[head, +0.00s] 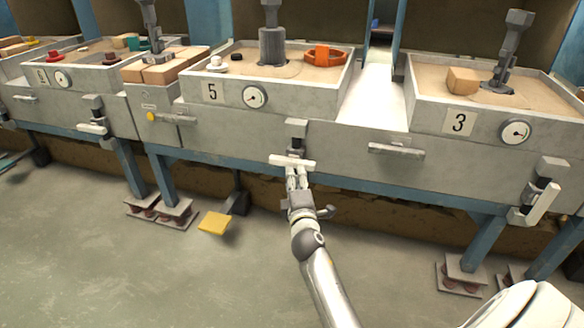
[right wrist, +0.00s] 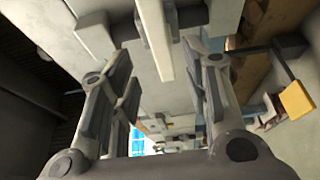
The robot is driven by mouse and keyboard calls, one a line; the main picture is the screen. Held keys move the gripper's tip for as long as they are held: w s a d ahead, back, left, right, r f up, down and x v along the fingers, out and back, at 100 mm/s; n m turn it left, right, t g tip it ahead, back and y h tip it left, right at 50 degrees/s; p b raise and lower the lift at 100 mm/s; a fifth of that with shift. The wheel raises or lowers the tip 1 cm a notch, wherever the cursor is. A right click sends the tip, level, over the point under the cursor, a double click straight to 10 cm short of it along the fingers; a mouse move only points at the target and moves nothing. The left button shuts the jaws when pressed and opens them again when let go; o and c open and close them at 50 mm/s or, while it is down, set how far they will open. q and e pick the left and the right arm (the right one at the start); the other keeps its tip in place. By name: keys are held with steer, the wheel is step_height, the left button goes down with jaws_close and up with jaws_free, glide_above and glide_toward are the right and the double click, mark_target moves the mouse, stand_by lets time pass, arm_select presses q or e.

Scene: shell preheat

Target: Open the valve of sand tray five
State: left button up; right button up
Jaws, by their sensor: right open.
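Sand tray five (head: 190,110) is a grey sand-filled box with a "5" label (head: 212,92) and a round gauge (head: 255,96) on its front. Its valve has a dark body (head: 297,132) and a pale bar handle (head: 292,162), which lies roughly crosswise below it. My right gripper (head: 297,180) is open just below and in front of the handle. In the right wrist view the pale handle (right wrist: 154,38) reaches between the open fingers (right wrist: 165,75), with gaps at both sides. Contact cannot be told. My left gripper is not in view.
Tray three (head: 458,122) stands to the right with its own valve handle (head: 542,204). Another tray (head: 40,78) stands at the left. A yellow pedal (head: 214,222) hangs low, left of my arm. The floor in front is clear.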

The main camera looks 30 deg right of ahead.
mark_target(292, 163)
steer(key=b+x, duration=0.2)
steer(key=x, duration=0.6)
steer(key=shift+w+d+b, duration=0.15)
steer(key=shift+w+b, duration=0.15)
steer(key=shift+f, duration=0.1)
jaws_close()
